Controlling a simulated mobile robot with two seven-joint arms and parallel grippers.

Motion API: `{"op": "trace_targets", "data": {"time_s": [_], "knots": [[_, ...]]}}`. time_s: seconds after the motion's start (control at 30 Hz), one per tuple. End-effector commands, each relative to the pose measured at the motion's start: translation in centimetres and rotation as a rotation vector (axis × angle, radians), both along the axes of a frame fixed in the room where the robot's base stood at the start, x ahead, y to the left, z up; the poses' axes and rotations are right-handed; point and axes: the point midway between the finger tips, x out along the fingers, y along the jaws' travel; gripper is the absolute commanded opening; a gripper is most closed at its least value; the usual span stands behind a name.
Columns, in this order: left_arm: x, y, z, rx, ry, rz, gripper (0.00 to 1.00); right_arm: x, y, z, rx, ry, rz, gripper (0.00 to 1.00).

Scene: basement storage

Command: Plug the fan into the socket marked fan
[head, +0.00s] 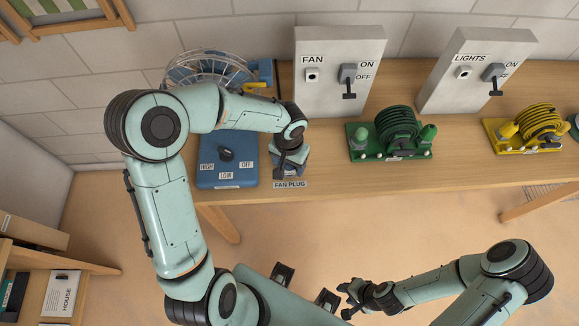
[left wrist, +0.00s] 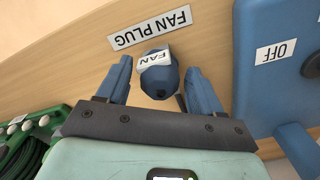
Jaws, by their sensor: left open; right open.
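The fan plug, a dark blue rounded body with a white FAN tag (left wrist: 158,80), is at the table edge beside the FAN PLUG label (head: 290,185). My left gripper (head: 289,165) is over it and hides most of it in the head view. In the left wrist view the open fingers (left wrist: 160,88) stand either side of the plug, with gaps visible. The FAN socket (head: 312,75) is on a pale upright panel at the back of the table, beside an ON/OFF lever pointing down. The fan (head: 212,68) has a wire cage, partly hidden by my arm. My right gripper (head: 352,299) is open and empty, in front of the table.
The fan's blue base (head: 228,176) has a speed knob. A LIGHTS panel (head: 470,75) stands to the right. Green (head: 398,135) and yellow (head: 538,125) cord reels stand on the table (head: 330,185). Bare tabletop lies between plug and FAN panel. A shelf (head: 40,255) is lower left.

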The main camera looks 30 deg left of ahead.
Motion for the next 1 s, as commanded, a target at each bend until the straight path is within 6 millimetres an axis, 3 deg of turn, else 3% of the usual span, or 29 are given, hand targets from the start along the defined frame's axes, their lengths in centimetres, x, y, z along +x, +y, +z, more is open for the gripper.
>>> {"op": "trace_targets", "data": {"time_s": [0.27,0.43,0.47,1.0], "knots": [[0.05,-0.01,0.04,0.000,-0.001,0.000,0.63,0.04,0.00,0.03,0.000,-0.001,0.000,0.43],[0.04,-0.01,0.04,0.000,-0.001,0.000,0.07,0.04,0.00,0.03,0.000,-0.001,0.000,0.43],[0.04,-0.01,0.04,0.000,-0.001,0.000,0.05,0.04,0.00,0.03,0.000,-0.001,0.000,0.43],[0.06,0.00,0.62,0.001,-0.001,-0.001,0.05,0.19,0.00,0.31,0.000,-0.002,0.000,0.43]]}}
